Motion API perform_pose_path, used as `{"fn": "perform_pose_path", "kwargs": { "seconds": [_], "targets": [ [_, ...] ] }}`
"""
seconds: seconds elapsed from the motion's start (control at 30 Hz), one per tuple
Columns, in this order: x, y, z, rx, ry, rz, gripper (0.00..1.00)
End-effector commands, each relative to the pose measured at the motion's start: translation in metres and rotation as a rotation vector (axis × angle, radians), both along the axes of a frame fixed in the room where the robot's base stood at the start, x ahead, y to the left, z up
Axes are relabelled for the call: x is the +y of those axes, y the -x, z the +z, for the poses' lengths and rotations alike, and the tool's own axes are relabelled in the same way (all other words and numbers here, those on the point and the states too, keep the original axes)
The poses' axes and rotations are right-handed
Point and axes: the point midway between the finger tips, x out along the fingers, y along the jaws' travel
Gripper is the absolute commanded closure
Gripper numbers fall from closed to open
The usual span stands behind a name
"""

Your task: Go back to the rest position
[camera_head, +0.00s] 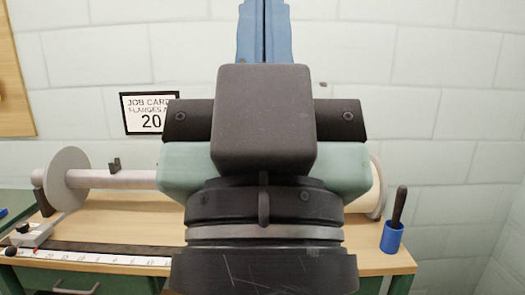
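My gripper (265,30) fills the middle of the head view, raised in front of the bench and pointing up. Its two blue fingers stand side by side with only a thin dark seam between them, so it looks shut, with nothing seen between them. A dark grey block, the pale green hand body and dark wrist rings stand below the fingers and hide the bench's middle.
Behind is a wooden bench (105,222) with a pale roller (125,180) ending in round flanges (68,178). A ruler strip (95,257) lies along the front left. A blue cup (392,238) holds a dark-handled tool (399,206) at right. A job card (150,112) hangs on the wall.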

Motion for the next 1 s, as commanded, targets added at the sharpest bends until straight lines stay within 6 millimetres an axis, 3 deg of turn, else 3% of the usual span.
{"fn": "perform_pose_path", "kwargs": {
  "seconds": [0.03,0.4,0.6,0.77,1.0],
  "targets": [
    [0.000,0.000,0.028,-0.001,-0.001,0.002,1.00],
    [0.001,-0.001,0.139,0.000,-0.002,0.008,1.00],
    [0.001,-0.001,0.188,0.001,-0.003,0.009,1.00],
    [0.002,-0.001,0.206,0.001,-0.003,0.010,1.00],
    [0.002,-0.001,0.208,0.001,-0.003,0.010,1.00]
  ]
}}
